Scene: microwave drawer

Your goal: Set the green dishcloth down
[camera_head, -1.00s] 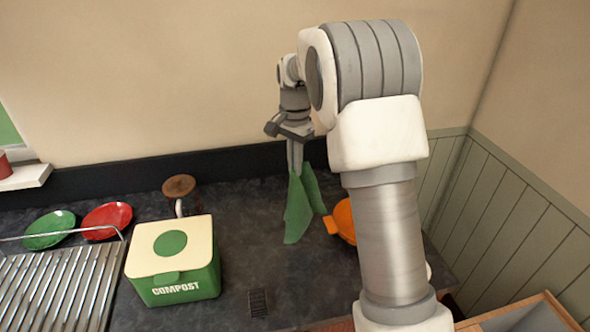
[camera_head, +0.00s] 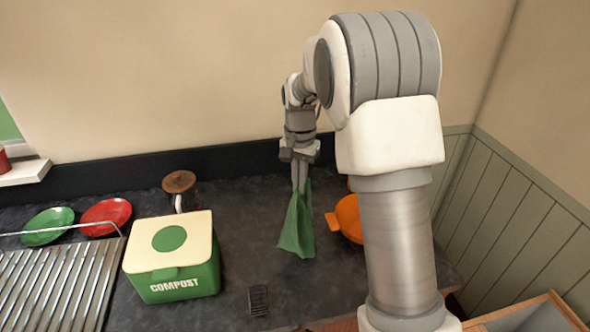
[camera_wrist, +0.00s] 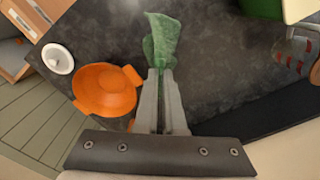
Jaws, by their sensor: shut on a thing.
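The green dishcloth (camera_head: 298,228) hangs down from my gripper (camera_head: 301,185) over the dark countertop in the head view. My gripper points downward and is shut on the cloth's upper part. In the wrist view the cloth (camera_wrist: 162,38) shows beyond the closed fingertips (camera_wrist: 160,78). The cloth's lower end is close to the countertop (camera_head: 235,255); I cannot tell whether it touches.
An orange pan (camera_head: 348,217) stands just right of the cloth, partly behind my arm. The compost bin (camera_head: 172,280) is to the left, with red (camera_head: 106,214) and green (camera_head: 48,226) plates and a drying rack (camera_head: 60,285) beyond. A white round object (camera_wrist: 58,59) shows in the wrist view. Counter between bin and cloth is clear.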

